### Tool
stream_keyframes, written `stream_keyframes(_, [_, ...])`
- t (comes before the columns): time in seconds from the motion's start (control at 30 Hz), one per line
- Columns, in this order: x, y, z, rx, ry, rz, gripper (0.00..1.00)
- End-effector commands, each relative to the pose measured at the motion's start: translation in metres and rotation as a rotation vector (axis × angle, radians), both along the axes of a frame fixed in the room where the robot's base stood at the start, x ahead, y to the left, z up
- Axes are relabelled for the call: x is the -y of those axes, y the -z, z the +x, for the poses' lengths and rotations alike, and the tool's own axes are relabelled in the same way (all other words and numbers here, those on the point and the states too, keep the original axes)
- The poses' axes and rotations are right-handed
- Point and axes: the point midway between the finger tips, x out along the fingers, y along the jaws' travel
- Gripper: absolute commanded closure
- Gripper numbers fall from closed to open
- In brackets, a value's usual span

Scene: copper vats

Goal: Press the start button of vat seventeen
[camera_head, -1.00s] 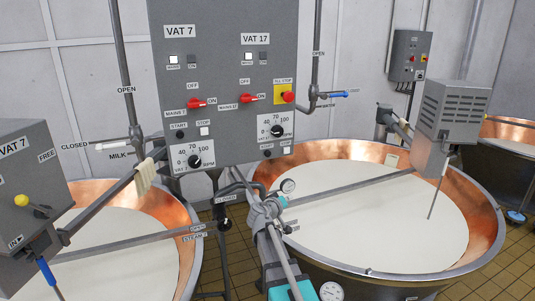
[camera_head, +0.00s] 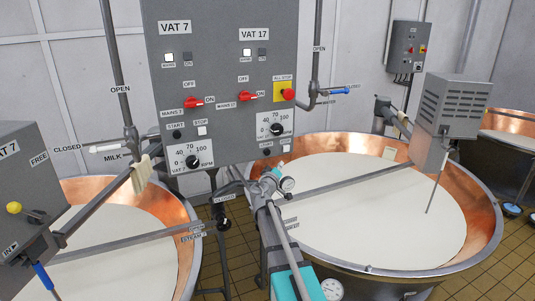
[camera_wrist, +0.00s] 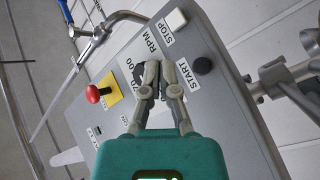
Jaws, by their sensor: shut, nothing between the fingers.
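The grey control panel (camera_head: 218,60) has a left column marked VAT 7 and a right column marked VAT 17. Vat seventeen's start button (camera_head: 267,152) is the small black round one at the panel's lower right, left of its white stop button (camera_head: 286,149). In the wrist view the black start button (camera_wrist: 203,65) lies beside the START label, right of my gripper (camera_wrist: 167,72). The fingers are shut and empty, and partly cover the speed dial's face and RPM scale. Contact with the panel is not visible. In the head view my gripper's teal body (camera_head: 280,169) shows just below the panel; its fingers are hidden.
A red all-stop button on yellow (camera_head: 288,94) and a red mains switch (camera_head: 247,96) sit above the speed dial (camera_head: 277,130). Copper vats (camera_head: 480,220) stand below.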

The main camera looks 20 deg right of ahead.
Motion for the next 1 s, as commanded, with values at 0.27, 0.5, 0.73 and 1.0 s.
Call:
stream_keyframes(0.27, [0.000,0.000,0.004,0.000,0.001,0.000,1.00])
stream_keyframes(0.5, [0.000,0.000,0.019,-0.001,0.000,0.001,1.00])
stream_keyframes(0.73, [-0.001,0.000,0.043,-0.001,-0.001,0.000,1.00])
stream_keyframes(1.0, [-0.002,0.000,0.070,-0.001,0.000,0.001,1.00])
